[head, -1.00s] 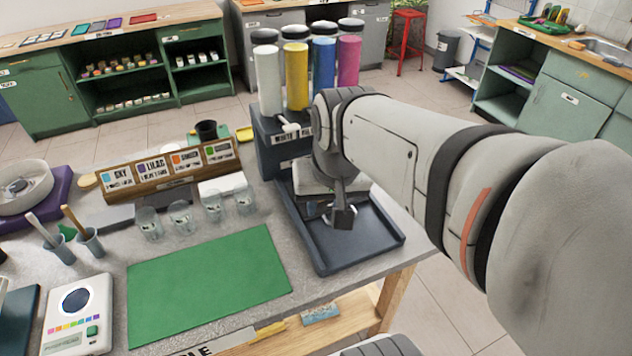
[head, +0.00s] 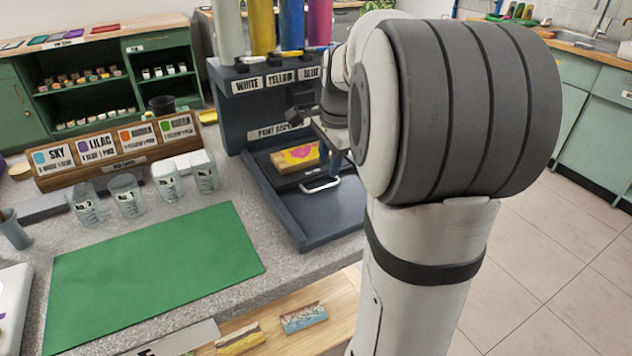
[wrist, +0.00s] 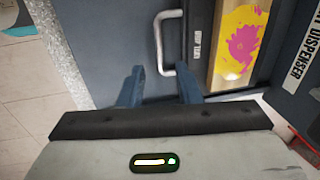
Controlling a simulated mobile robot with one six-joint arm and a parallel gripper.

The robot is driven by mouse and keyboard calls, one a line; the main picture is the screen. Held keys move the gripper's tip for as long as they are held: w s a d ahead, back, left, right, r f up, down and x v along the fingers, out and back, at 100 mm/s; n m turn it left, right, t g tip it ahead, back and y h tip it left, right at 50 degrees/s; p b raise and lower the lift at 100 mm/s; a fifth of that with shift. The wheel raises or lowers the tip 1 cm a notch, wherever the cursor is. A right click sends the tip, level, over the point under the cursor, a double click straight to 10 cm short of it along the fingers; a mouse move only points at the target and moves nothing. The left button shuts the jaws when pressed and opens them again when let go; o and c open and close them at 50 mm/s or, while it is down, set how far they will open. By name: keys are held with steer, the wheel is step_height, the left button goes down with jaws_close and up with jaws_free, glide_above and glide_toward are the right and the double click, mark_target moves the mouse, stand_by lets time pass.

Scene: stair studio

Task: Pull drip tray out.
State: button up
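The drip tray (head: 287,182) is a dark shallow tray at the foot of the paint dispenser, with a light metal bar handle (head: 320,185) on its front. A wooden-edged piece with yellow and pink paint (head: 293,158) lies in it. The wrist view shows the tray (wrist: 196,65), its small label, and the handle (wrist: 158,40). My gripper (wrist: 160,72) is open there, its two blue fingers apart, with the near end of the handle between their tips. I cannot tell whether they touch it. In the head view, my arm partly hides the gripper and dispenser.
The dispenser (head: 240,108) has colored bottles above and a dark base (head: 325,217) extending forward. A green mat (head: 155,265), several clear cups (head: 127,195) and a label rack (head: 115,160) lie left. Open floor is at right.

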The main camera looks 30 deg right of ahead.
mark_target(325, 186)
steer(key=f, duration=0.4)
steer(key=w+f+b, duration=0.1)
steer(key=f, duration=0.1)
steer(key=shift+c, duration=0.2)
jaws_close()
